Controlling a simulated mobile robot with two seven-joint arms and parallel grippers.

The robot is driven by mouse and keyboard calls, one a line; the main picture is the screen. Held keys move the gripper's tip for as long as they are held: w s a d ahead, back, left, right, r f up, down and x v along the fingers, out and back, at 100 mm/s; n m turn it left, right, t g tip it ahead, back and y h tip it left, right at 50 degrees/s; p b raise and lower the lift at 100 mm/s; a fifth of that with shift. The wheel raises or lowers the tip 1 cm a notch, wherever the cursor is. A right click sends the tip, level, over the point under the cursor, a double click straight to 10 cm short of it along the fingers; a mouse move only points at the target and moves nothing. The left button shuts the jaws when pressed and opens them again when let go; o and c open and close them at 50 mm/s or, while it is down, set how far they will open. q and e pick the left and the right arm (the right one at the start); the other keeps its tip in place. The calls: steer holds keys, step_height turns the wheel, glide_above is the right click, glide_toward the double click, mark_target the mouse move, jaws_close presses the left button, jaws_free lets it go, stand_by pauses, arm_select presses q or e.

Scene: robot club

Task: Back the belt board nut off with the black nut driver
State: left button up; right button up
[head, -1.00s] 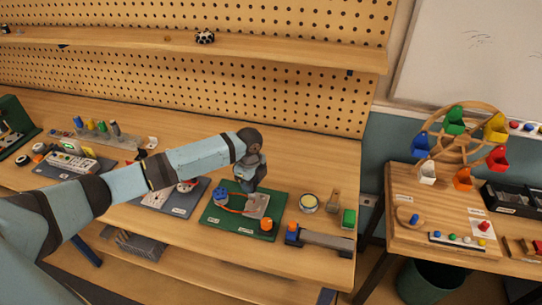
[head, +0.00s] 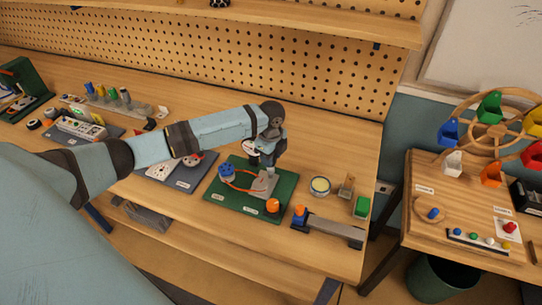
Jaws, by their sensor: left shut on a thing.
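The belt board (head: 232,201) is a green board on the bench, with a blue pulley (head: 227,174), an orange-red belt, a grey plate (head: 263,185) and an orange knob (head: 272,206). My left gripper (head: 266,164) points down over the back of the grey plate. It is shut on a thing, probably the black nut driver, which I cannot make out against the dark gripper. The nut is too small or hidden to see, so I cannot tell whether the tool touches it. My right gripper is out of view.
A tool rack (head: 118,106) with several coloured handles stands at the back left. A grey-blue board (head: 172,178) lies left of the belt board. A round yellow-topped tin (head: 320,186), a green block (head: 361,207) and a grey bar fixture (head: 333,230) are to its right.

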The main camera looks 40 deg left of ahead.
arm_select(q)
steer(key=shift+f+b, duration=0.4)
steer(key=shift+f, duration=0.25)
steer(key=shift+p, duration=0.45)
steer(key=shift+f+p, duration=0.1)
steer(key=shift+p, duration=0.75)
stand_by(0.8)
steer(key=shift+f, duration=0.35)
stand_by(0.6)
steer(key=shift+f+p, duration=0.1)
steer(key=shift+p, duration=0.65)
stand_by(0.5)
steer(key=o, duration=0.9)
